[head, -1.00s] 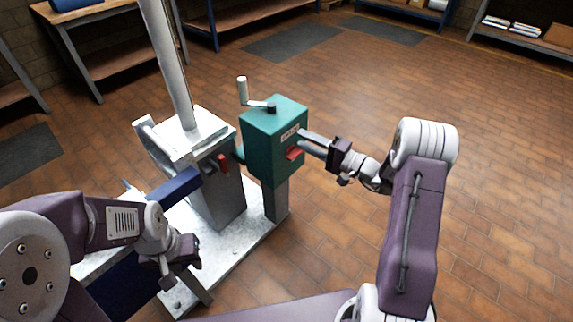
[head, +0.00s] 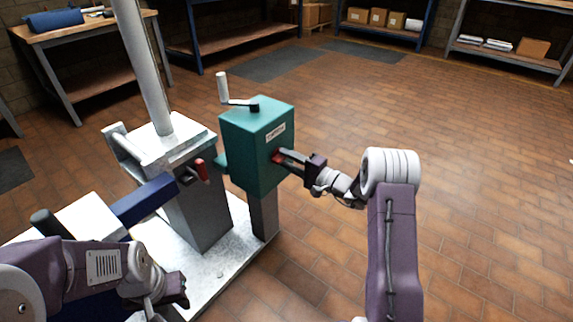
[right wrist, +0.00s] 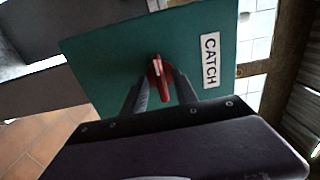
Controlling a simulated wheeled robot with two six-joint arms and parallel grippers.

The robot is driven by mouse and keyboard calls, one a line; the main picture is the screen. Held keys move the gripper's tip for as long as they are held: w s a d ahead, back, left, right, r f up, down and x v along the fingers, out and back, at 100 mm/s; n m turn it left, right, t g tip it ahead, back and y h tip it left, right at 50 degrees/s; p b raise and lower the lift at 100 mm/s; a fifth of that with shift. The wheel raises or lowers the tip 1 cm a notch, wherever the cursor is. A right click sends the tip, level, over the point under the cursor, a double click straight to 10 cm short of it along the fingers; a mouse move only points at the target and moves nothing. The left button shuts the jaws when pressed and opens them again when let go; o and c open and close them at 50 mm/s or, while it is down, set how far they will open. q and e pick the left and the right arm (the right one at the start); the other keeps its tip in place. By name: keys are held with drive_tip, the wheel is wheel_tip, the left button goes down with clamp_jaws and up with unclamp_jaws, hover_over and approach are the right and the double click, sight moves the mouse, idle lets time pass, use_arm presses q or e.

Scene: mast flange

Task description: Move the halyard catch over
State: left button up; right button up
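The catch is a small red lever on the right face of a teal box (head: 255,150). It shows in the head view (head: 276,157) and in the right wrist view (right wrist: 161,80), beside a white label reading CATCH (right wrist: 210,60). My right gripper (head: 284,156) is at that face, its fingers on either side of the lever. In the right wrist view its fingers (right wrist: 158,88) look apart, with gaps beside the lever's near end; contact at the tips is unclear. My left gripper (head: 178,292) is low at the left, away from the box; its fingers are hard to make out.
A crank handle (head: 235,95) stands on top of the box. Left of it, a grey mast (head: 145,65) rises from a housing with another red-gripped lever (head: 202,170). A blue bar (head: 145,200) juts out below. Open tiled floor (head: 470,170) lies to the right.

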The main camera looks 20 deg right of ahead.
drive_tip(key=shift+w+a, duration=0.15)
drive_tip(key=shift+w, duration=0.05)
clamp_jaws()
drive_tip(key=shift+r+m, duration=0.1)
drive_tip(key=shift+m, duration=0.2)
drive_tip(key=m+p, duration=0.2)
drive_tip(key=m, duration=0.1)
drive_tip(key=shift+m, duration=0.4)
drive_tip(key=m+p, duration=0.3)
drive_tip(key=m, duration=0.1)
drive_tip(key=m+p, duration=0.3)
drive_tip(key=m, duration=0.2)
drive_tip(key=shift+m+p, duration=0.35)
drive_tip(key=shift+m, duration=0.05)
drive_tip(key=shift+m+p, duration=1)
drive_tip(key=shift+m, duration=0.8)
